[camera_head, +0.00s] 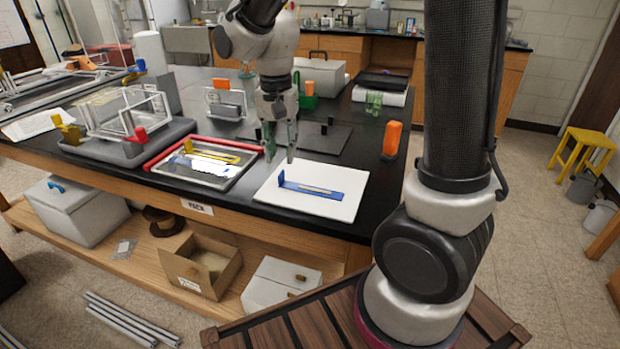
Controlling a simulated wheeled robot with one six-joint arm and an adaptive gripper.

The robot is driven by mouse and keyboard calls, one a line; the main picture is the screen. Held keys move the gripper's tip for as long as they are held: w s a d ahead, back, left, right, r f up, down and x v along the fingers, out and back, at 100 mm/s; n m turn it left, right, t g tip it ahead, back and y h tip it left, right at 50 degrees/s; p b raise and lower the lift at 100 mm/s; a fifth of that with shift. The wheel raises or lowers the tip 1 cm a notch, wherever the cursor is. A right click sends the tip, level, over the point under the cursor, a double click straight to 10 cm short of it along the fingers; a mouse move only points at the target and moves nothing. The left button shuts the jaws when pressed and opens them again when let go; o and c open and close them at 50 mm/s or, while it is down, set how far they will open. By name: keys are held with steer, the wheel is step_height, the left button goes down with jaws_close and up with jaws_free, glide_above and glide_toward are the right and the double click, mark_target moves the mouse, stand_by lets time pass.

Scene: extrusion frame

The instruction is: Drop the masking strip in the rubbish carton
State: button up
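A flat blue piece (325,194) with a small upright tab at its left end lies on a white board (337,208) at the bench's front edge. A pale narrow strip (312,188) shows along its middle; I take this for the masking strip, but it is too small to be sure. My gripper (280,154) points down above the gap between the white board and the red-edged tray. Its two fingers are apart, with nothing visible between them. An open brown carton (208,259), likely the rubbish carton, stands on the low wooden shelf under the bench.
The red-edged tray (152,164) holds a yellow piece (212,150) and shiny sheets. An orange block (391,139) stands right of the board. White boxes (75,211) flank the carton. Metal bars (118,318) lie on the floor.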

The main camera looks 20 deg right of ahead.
mark_target(281, 172)
steer(key=f, duration=0.2)
steer(key=f+m, duration=0.1)
steer(key=f, duration=0.2)
steer(key=w+f+m, duration=0.1)
steer(key=f, duration=0.1)
steer(key=shift+f, duration=0.35)
jaws_close()
